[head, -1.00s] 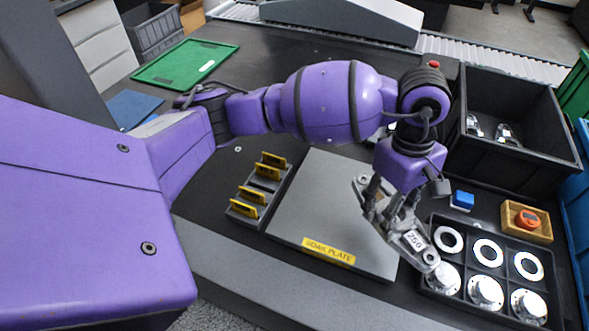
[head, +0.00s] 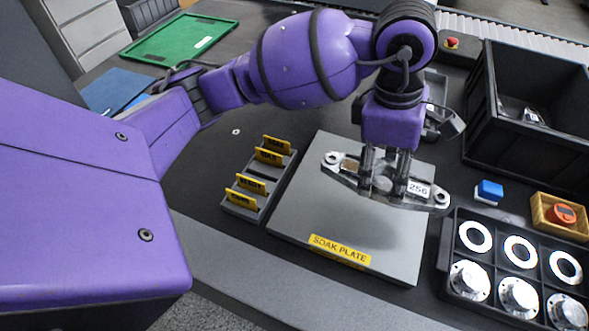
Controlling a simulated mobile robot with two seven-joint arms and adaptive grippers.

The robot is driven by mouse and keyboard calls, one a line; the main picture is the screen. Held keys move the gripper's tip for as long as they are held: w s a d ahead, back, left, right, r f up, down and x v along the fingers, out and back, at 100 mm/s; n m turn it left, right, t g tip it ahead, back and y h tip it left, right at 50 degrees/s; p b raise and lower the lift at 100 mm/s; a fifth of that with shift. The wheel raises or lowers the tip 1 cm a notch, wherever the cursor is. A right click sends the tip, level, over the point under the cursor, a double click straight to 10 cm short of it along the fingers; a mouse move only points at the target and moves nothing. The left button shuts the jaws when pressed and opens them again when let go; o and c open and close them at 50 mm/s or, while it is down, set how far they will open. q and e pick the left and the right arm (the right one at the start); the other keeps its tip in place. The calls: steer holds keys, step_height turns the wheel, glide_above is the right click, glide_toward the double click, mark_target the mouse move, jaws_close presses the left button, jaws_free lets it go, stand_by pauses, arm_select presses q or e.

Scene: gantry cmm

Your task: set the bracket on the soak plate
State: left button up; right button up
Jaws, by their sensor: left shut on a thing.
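The bracket (head: 345,177) is a grey metal piece with a hole at each end and a white label reading 256. My left gripper (head: 388,190) is shut on its middle and points down. The bracket is over the soak plate (head: 310,215), a flat grey plate with a yellow SOAK PLATE label on its front edge. A shadow lies on the plate under the bracket, which looks a little above it. The bracket's right end reaches past the plate's right edge. My right gripper is not in view.
A rack with yellow tags (head: 262,185) stands left of the plate. A black tray (head: 490,246) of rings and discs, a blue block (head: 489,191) and an orange item in a wooden box (head: 537,217) are at right. A black bin (head: 530,130) stands behind them.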

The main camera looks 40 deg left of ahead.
arm_select(q)
steer(key=a+f, duration=0.1)
steer(key=s+a+f, duration=0.1)
steer(key=s+f, duration=0.1)
steer(key=f, duration=0.1)
steer(key=shift+a+f, duration=0.1)
steer(key=shift+a, duration=0.3)
step_height(320, 180, down, 3)
steer(key=shift+a+f, duration=0.1)
steer(key=shift+f, duration=0.05)
steer(key=o, duration=1.7)
steer(key=r, duration=0.4)
steer(key=a+r, duration=0.1)
steer(key=r, duration=0.7)
steer(key=shift+s+a+p, duration=0.3)
steer(key=shift+a+p, duration=0.05)
